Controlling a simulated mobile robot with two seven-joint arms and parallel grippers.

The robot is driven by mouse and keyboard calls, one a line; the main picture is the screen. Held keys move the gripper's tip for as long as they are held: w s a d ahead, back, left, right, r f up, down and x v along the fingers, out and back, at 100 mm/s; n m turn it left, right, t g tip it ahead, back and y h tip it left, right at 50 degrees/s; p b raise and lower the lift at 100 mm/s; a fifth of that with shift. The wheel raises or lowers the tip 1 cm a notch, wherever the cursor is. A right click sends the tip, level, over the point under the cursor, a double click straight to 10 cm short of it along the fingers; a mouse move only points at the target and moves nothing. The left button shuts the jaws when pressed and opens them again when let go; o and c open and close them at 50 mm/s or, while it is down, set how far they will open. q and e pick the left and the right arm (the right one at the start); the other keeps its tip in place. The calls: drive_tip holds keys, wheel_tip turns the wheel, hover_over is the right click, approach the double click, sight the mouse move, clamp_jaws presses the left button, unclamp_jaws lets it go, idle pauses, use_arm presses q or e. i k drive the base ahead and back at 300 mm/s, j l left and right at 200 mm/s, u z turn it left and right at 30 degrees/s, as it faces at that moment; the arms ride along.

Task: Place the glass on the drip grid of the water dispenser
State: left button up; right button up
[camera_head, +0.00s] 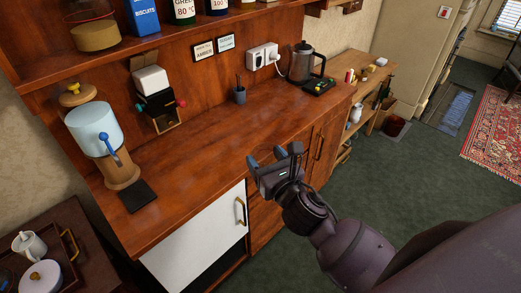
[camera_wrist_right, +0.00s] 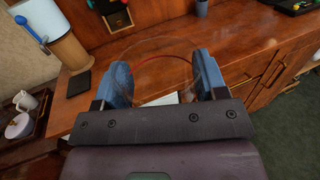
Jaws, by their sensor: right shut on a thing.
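The water dispenser (camera_head: 95,130) stands at the left end of the wooden counter, with a pale clear tank, a blue tap and a wooden base. Its dark square drip grid (camera_head: 138,196) lies in front of the base and is bare. It also shows at the left of the right wrist view (camera_wrist_right: 78,84). My right gripper (camera_head: 275,160) is in front of the counter, right of the grid and apart from it. It is shut on the clear glass (camera_wrist_right: 165,60), whose round rim shows between the blue fingers; the glass hardly shows in the head view. My left gripper is out of view.
A wooden box with a white block (camera_head: 151,80) hangs on the back panel. A small dark cup (camera_head: 239,95) and a kettle (camera_head: 302,62) stand farther right. A tray with cups (camera_head: 70,245) is at lower left. The counter's middle is clear.

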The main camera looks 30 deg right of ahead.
sight(136, 194)
drive_tip(key=i+l, duration=0.35)
drive_tip(key=l+u, duration=0.1)
drive_tip(key=u, duration=1.6)
drive_tip(key=i+l, duration=0.05)
drive_tip(key=l, duration=0.05)
